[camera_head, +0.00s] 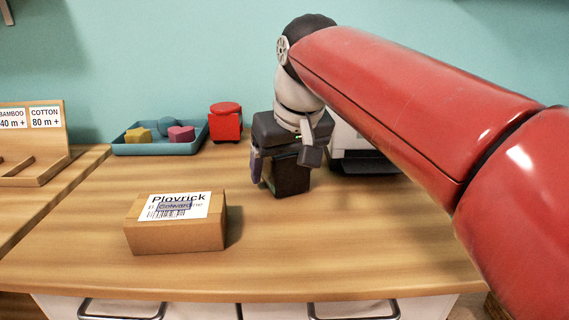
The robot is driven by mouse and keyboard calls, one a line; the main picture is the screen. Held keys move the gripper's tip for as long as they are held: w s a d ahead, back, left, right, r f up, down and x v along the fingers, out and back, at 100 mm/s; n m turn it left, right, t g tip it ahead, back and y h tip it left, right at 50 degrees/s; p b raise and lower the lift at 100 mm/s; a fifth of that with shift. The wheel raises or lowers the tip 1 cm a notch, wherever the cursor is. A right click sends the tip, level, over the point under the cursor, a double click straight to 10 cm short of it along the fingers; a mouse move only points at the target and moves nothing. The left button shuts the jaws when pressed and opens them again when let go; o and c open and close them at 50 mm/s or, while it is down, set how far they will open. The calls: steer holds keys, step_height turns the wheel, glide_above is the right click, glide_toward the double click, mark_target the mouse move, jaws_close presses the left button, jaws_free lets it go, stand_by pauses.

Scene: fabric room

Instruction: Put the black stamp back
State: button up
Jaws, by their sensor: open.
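The black stamp (288,182) stands upright on the wooden table, right of the middle of the head view. My gripper (284,168) points down over it, with one finger at its left and one at its right. The fingers look apart, and the gripper hides the stamp's upper part. I cannot tell whether the fingers touch it. A red stamp (225,124) stands farther back to the left, just right of a blue tray (160,149).
The tray holds yellow, blue and purple shapes. A labelled cardboard box (176,238) lies at the front left. A white and dark machine (360,155) stands behind my arm. A wooden sign holder (40,155) is at the far left. The table's front right is clear.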

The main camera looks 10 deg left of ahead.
steer(key=p+v, duration=0.2)
steer(key=v, duration=1)
